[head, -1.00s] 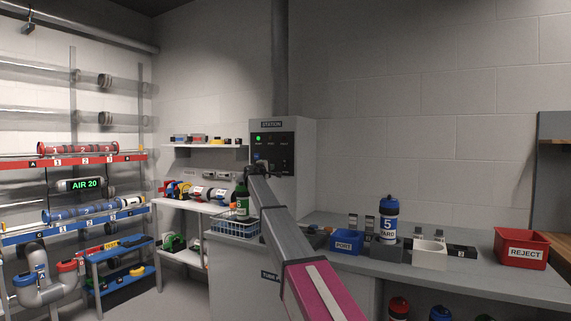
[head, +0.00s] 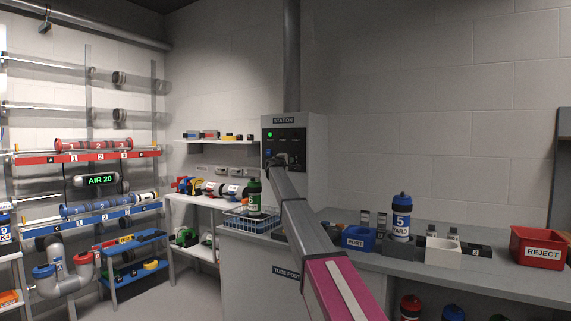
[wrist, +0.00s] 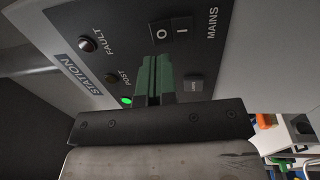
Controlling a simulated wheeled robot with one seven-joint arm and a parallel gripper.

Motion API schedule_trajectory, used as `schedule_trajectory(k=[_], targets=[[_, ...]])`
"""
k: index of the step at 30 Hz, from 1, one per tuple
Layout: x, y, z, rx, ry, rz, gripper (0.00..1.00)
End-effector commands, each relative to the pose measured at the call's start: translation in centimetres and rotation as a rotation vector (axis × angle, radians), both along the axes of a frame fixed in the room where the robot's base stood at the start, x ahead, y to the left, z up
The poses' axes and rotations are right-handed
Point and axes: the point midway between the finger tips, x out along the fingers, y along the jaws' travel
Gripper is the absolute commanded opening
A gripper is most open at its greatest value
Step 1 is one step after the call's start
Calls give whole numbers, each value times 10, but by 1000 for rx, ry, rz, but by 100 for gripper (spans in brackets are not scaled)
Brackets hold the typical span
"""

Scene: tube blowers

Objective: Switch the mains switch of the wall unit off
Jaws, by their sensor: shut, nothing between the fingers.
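The wall unit (head: 316,150) is a grey box marked STATION on the back wall, with a black panel (head: 271,146) and a lit green lamp (head: 270,134). In the wrist view the mains switch (wrist: 171,30) is a dark rocker marked O and I beside the word MAINS. I cannot tell which side is pressed in. My gripper (wrist: 155,60) is shut and empty, its green fingers in front of the panel with tips close to the O side of the rocker. I cannot tell if they touch it. In the head view my gripper (head: 279,160) is at the panel's lower part.
Below the unit is a grey counter (head: 450,268) with a wire basket (head: 248,222), a green bottle (head: 254,196), a blue bin (head: 358,239), a blue bottle (head: 401,220) and a red REJECT bin (head: 538,248).

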Motion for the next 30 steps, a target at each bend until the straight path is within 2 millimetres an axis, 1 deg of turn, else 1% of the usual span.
schedule_trajectory(k=[1,3,6,10,14,22,25,30], targets=[[11,-6,2,0,0,-1,0],[22,-13,3,1,1,-1,0],[35,-23,5,1,1,-1,0],[46,-32,7,1,0,0,0],[49,-35,7,1,0,0,0],[49,-35,7,0,0,0,0],[54,-38,9,0,0,0,0],[53,-38,9,0,0,0,0]])
